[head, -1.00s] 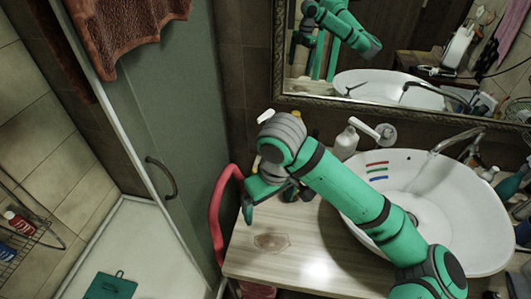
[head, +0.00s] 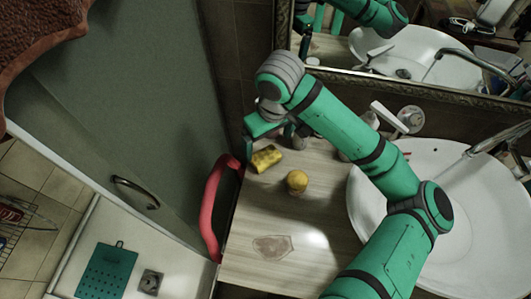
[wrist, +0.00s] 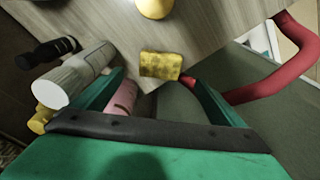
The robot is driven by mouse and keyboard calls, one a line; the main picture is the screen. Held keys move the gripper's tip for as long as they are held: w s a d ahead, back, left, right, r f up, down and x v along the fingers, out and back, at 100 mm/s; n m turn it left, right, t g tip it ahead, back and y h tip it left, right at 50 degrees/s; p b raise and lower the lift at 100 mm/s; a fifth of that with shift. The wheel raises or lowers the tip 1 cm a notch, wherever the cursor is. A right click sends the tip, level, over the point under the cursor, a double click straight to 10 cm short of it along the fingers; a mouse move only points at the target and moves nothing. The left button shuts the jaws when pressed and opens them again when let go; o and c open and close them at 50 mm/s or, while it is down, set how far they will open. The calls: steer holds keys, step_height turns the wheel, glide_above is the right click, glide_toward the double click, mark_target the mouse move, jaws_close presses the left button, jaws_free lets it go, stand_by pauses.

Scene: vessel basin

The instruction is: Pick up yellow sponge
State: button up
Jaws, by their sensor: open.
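The yellow sponge (head: 266,158) lies on the wooden counter (head: 258,212) near its left edge in the head view. It has dark mottled marks. In the wrist view the sponge (wrist: 161,66) sits near the counter's corner, ahead of and between my two green fingers. My gripper (wrist: 155,95) is open and empty, with the sponge just beyond the fingertips. In the head view my arm reaches over the counter's back, and my gripper (head: 268,128) is just behind the sponge, partly hidden by my wrist.
A yellow round-topped object (head: 297,181) stands right of the sponge. A red curved rail (head: 215,205) runs along the counter's left edge. In the wrist view a white bottle (wrist: 72,78) and a pink item (wrist: 122,98) are near the left finger. The white basin (head: 455,205) is at right.

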mark_target(266, 155)
steer(key=shift+w+a+f, duration=0.1)
steer(key=shift+w+f, duration=0.05)
steer(key=shift+f, duration=1.15)
steer(key=shift+w+a+f, duration=0.1)
steer(key=shift+w+f, duration=0.1)
steer(key=shift+f, duration=1.15)
steer(key=shift+w+a+f, duration=0.1)
steer(key=shift+w+f, duration=0.05)
steer(key=shift+f, duration=1.15)
steer(key=c, duration=1.1)
